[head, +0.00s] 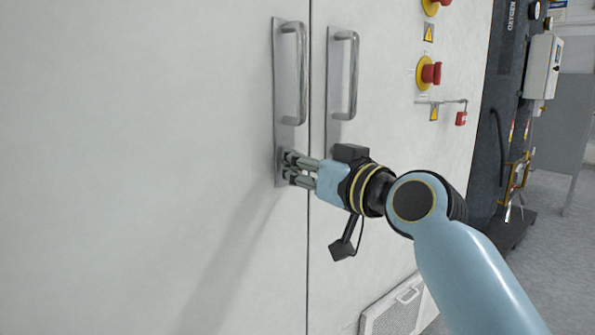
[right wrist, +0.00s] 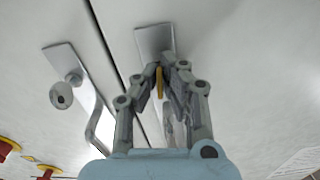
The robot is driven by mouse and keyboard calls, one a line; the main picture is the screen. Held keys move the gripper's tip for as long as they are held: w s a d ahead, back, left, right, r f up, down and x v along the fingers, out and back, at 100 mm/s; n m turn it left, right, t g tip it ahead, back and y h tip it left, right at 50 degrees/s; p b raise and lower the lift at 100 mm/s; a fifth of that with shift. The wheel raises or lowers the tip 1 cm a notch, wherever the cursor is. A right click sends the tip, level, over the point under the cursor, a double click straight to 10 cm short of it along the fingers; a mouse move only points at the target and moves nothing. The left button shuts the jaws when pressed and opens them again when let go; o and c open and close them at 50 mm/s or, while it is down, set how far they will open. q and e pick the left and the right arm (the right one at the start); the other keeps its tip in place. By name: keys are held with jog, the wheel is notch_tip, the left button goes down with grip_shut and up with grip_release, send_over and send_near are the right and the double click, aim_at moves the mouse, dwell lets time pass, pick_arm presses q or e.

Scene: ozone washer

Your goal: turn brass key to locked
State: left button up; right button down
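The brass key (right wrist: 159,83) shows as a narrow yellow piece in the right wrist view, at the lower end of the metal handle plate (right wrist: 153,38). In the head view the key is hidden behind the fingers. My right gripper (head: 287,166) is at the bottom of the left door's handle plate (head: 281,132). In the right wrist view its fingertips (right wrist: 165,72) are close together on either side of the key and appear closed on it. The key's lock marking cannot be seen. My left gripper is not in view.
A handle (head: 301,75) stands out just above my right gripper. A second handle (head: 352,75) is on the right door, across the seam. Red stop buttons (head: 431,73) and a small red padlock-like tag (head: 461,118) are farther right. The left door's white face (head: 140,150) is clear.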

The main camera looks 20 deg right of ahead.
jog(key=shift+f+n, duration=0.1)
jog(key=shift+n, duration=0.5)
jog(key=c, duration=1.5)
grip_release()
jog(key=v, duration=1.2)
